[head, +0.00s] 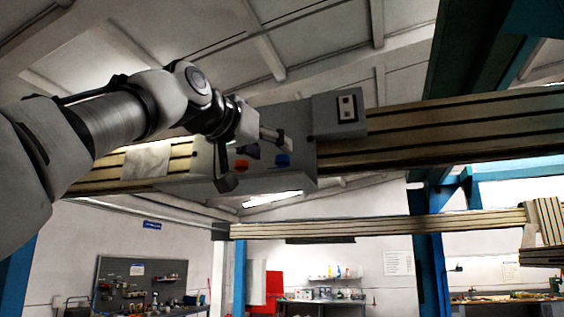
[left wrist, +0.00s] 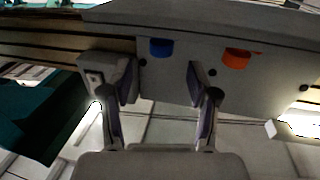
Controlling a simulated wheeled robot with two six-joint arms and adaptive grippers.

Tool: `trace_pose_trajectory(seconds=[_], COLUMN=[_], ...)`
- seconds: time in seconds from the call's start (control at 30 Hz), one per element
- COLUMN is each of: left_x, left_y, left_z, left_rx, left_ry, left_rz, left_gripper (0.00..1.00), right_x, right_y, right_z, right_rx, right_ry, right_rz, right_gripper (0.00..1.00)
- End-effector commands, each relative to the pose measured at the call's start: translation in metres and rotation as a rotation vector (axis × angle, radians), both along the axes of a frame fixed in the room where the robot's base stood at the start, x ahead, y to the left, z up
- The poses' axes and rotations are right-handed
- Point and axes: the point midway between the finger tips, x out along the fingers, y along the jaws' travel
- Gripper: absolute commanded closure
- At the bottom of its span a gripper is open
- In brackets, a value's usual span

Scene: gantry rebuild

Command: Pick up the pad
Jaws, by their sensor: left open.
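A pale, mottled, square piece (head: 147,161), which looks like the pad, lies against the left part of the upper beam in the head view. My left arm partly covers the area above it. I cannot make it out in the left wrist view. My left gripper (head: 249,158) is open in front of the grey carriage box, to the right of the pale piece and apart from it. In the left wrist view the two fingers (left wrist: 160,82) stand apart with nothing between them but the grey carriage face behind. My right gripper is not in view.
The grey carriage box (head: 297,140) sits on the slotted beam (head: 440,128). It bears an orange-red knob (head: 241,165), a blue knob (head: 282,161) and a small socket box (head: 340,113). A lower beam (head: 380,227) crosses behind. Workbenches stand far below.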

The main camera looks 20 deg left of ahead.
Motion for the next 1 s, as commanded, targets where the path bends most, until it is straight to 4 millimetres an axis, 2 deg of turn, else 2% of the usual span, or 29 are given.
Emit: trace_pose_trajectory(seconds=[0.03, 0.1, 0.23, 0.53, 0.57, 0.7, 0.73, 1.0], left_x=[0.009, 0.023, 0.040, 0.046, 0.046, 0.046, 0.046, 0.047], left_y=[-0.001, -0.002, -0.006, -0.007, -0.007, -0.007, -0.007, -0.007], left_z=[0.006, 0.008, 0.007, -0.001, -0.001, -0.001, -0.001, -0.002], left_rx=[0.000, 0.001, 0.000, 0.000, 0.000, 0.000, 0.000, 0.000], left_ry=[0.007, 0.010, 0.009, 0.003, 0.003, 0.004, 0.004, 0.007], left_rz=[0.000, 0.000, -0.001, 0.002, 0.002, 0.002, 0.002, 0.001], left_gripper=[0.40, 0.40, 0.40, 0.40, 0.44, 0.93, 1.00, 1.00], right_x=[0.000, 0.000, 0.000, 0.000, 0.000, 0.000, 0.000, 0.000], right_y=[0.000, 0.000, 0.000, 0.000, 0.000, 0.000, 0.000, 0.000], right_z=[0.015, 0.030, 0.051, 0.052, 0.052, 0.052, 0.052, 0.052], right_rx=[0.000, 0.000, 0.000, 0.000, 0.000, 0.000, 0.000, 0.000], right_ry=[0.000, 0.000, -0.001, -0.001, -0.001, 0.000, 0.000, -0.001], right_rz=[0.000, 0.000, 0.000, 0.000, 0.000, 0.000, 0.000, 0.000], right_gripper=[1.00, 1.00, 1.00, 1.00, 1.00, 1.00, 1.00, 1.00])
